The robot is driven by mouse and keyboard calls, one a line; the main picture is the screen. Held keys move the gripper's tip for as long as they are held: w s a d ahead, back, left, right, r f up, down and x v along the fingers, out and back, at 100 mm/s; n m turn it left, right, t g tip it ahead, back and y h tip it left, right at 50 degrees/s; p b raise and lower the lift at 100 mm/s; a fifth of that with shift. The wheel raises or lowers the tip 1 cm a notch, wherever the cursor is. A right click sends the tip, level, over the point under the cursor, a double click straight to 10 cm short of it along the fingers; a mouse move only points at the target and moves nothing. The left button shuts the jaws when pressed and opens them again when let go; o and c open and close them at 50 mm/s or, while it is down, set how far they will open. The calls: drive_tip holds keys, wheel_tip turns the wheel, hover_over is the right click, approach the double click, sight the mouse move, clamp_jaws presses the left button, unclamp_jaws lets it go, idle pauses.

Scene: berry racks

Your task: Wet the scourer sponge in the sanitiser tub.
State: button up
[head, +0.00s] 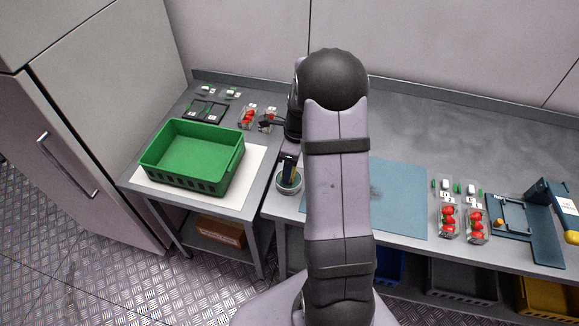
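The scourer sponge (287,168), a narrow yellow and dark green block, stands upright at the sanitiser tub (290,189). The tub is a small round grey container at the left front of the long bench, close to the gap between the benches. My gripper (288,156) points down just above the tub, with the top of the sponge between its fingers. The sponge's lower end overlaps the tub's opening; I cannot tell how deep it reaches. My arm hides the right side of the gripper and the area beside the tub.
A green crate (194,158) sits on a white sheet on the left table. Berry punnets (248,117) stand behind it. A blue-grey mat (402,200), partly hidden by my arm, lies on the long bench. More filled punnets (448,220) and a blue press (545,212) stand at right.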

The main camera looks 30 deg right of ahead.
drive_tip(key=shift+f, duration=0.45)
idle(0.4)
drive_tip(key=shift+s+f, duration=0.15)
idle(1.6)
drive_tip(key=shift+r+p, duration=3.35)
drive_tip(key=shift+r, duration=0.3)
